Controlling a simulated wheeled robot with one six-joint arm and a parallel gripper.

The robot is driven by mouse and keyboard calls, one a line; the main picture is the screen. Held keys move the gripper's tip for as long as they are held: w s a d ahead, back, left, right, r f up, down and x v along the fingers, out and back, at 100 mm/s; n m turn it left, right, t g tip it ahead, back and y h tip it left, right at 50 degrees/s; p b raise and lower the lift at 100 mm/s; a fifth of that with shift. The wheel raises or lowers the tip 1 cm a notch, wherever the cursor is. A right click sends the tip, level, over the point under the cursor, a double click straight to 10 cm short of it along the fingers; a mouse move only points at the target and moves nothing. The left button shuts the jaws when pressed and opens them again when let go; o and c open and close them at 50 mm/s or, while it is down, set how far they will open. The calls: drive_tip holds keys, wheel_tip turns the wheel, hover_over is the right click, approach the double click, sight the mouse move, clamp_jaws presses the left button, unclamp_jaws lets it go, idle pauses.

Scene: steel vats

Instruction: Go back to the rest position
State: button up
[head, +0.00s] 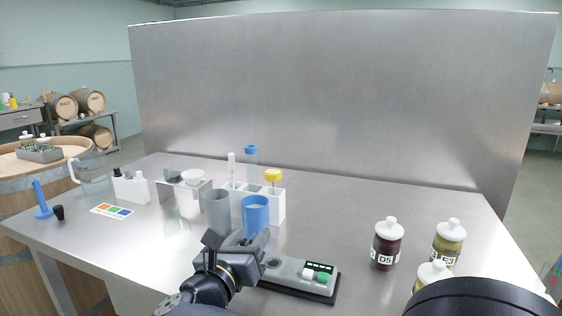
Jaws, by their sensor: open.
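My gripper (236,244) is in the head view at the lower middle, over the front part of the steel table (345,215). Its jaws are open. It is just in front of a grey cup (217,208) and a blue cup (256,213). From this view I cannot tell whether the jaws touch either cup. A grey device with a green button (290,274) lies just right of my gripper, partly hidden by it.
Jars D5 (387,244) and E3 (448,242) stand at the right, with another jar lid (434,272) nearer. A white rack (275,206) stands behind the cups. A glass pitcher (93,176) is at the left. A steel panel (330,95) closes the back.

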drive_tip(key=m, duration=0.1)
drive_tip(key=d+m+b, duration=0.1)
drive_tip(key=m+b, duration=0.1)
drive_tip(key=m, duration=0.1)
drive_tip(key=shift+s+d+r, duration=0.15)
drive_tip(key=shift+s+d, duration=0.05)
drive_tip(key=shift+s, duration=0.1)
drive_tip(key=shift+s+d+m+b, duration=0.15)
drive_tip(key=shift+d+m+b, duration=0.25)
drive_tip(key=shift+m+b, duration=0.45)
drive_tip(key=m+b, duration=0.1)
drive_tip(key=m, duration=0.1)
drive_tip(key=d+m+b, duration=0.1)
drive_tip(key=b, duration=0.1)
drive_tip(key=d+m+b, duration=0.1)
drive_tip(key=m, duration=0.1)
drive_tip(key=shift+s+f+m, duration=0.25)
drive_tip(key=shift+s+m, duration=0.05)
drive_tip(key=shift+m, duration=0.05)
drive_tip(key=shift+s+d+m+b, duration=0.1)
drive_tip(key=shift+m+b, duration=0.5)
drive_tip(key=shift+b, duration=0.2)
drive_tip(key=shift+d+r, duration=0.1)
